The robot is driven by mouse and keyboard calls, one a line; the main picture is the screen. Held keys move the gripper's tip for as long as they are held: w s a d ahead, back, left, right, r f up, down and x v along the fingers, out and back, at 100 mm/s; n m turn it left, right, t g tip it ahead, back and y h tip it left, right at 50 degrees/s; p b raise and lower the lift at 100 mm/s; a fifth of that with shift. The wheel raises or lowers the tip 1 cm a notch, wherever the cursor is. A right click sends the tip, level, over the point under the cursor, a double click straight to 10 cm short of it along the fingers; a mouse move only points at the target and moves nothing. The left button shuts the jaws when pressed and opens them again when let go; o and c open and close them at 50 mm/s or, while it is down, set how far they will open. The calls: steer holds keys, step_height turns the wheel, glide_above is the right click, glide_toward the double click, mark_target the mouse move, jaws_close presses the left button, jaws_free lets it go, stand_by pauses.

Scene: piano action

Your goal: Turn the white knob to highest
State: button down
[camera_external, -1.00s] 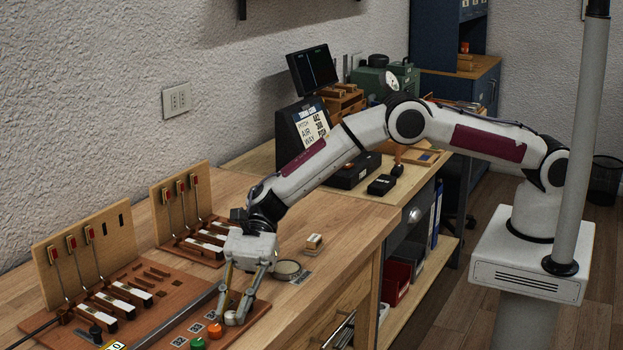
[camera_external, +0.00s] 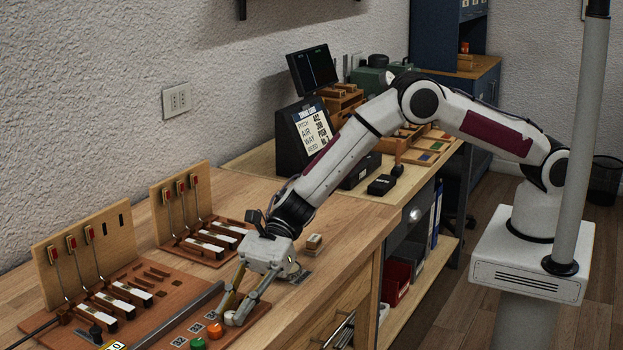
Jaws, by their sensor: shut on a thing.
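The white knob (camera_external: 230,318) sits on the reddish-brown wooden board near its right end, beside the orange knob. My gripper (camera_external: 235,318) reaches down to it from the upper right, tilted, with its fingertips shut on the knob. The fingertips partly hide the knob, so I cannot make out its pointer or setting.
The orange knob (camera_external: 215,330) and green knob (camera_external: 198,343) stand close by on the left. A dark metal bar (camera_external: 180,317) crosses the board. A small block (camera_external: 314,242) lies on the bench at right.

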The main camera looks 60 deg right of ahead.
steer(key=shift+s+a+r+m+t, duration=0.15)
steer(key=shift+m+t, duration=0.15)
steer(key=shift+t, duration=0.15)
steer(key=shift+a+r+m+t, duration=0.15)
steer(key=shift+m+t, duration=0.15)
steer(key=shift+t, duration=0.15)
steer(key=shift+d+f+m+t, duration=0.1)
steer(key=shift+d+m+t, duration=0.1)
steer(key=shift+m+t, duration=0.15)
steer(key=c, duration=2)
jaws_free()
steer(key=shift+o, duration=0.5)
steer(key=shift+d+f, duration=0.1)
steer(key=shift+d, duration=0.1)
steer(key=shift+v, duration=5.95)
